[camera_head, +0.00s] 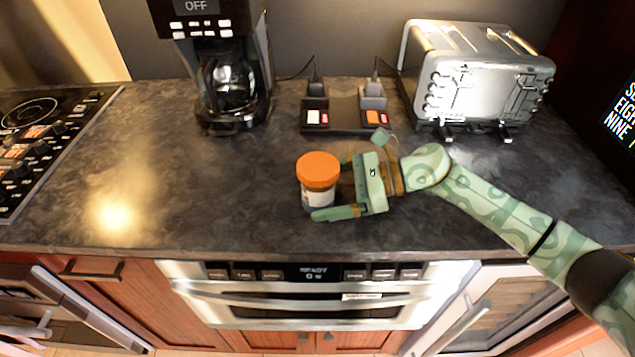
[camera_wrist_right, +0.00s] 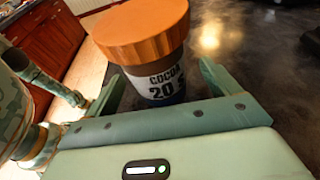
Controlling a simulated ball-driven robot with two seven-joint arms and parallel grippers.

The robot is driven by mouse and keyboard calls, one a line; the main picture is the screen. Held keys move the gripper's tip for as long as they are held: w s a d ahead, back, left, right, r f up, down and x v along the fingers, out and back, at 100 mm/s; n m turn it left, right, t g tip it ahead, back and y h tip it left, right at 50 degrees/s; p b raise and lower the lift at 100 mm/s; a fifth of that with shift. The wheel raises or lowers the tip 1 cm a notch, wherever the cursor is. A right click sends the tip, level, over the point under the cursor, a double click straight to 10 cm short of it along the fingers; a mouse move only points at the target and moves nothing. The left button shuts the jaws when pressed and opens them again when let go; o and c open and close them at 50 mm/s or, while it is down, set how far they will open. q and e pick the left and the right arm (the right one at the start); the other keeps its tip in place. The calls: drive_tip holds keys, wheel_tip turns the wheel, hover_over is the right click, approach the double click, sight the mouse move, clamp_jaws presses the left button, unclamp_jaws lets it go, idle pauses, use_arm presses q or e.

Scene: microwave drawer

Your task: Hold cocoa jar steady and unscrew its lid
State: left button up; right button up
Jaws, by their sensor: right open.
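The cocoa jar (camera_head: 313,199) stands upright on the dark counter, with its wide orange lid (camera_head: 318,169) seated on top. In the right wrist view the jar's white label (camera_wrist_right: 163,84) reads "COCOA 20", and the lid (camera_wrist_right: 142,28) shows above it. My right gripper (camera_head: 336,190) is open at the jar's right side. Its fingers point left, one in front of the jar and one behind. A gap shows between the jar and the fingers in the right wrist view.
A coffee maker (camera_head: 229,85) stands behind left, a dark block with plugs and switches (camera_head: 343,116) behind, and a silver toaster (camera_head: 473,80) behind right. A cooktop (camera_head: 35,135) is at far left. The counter left of the jar is clear; its front edge is close.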

drive_tip(key=shift+a, duration=0.3)
drive_tip(key=c, duration=1.7)
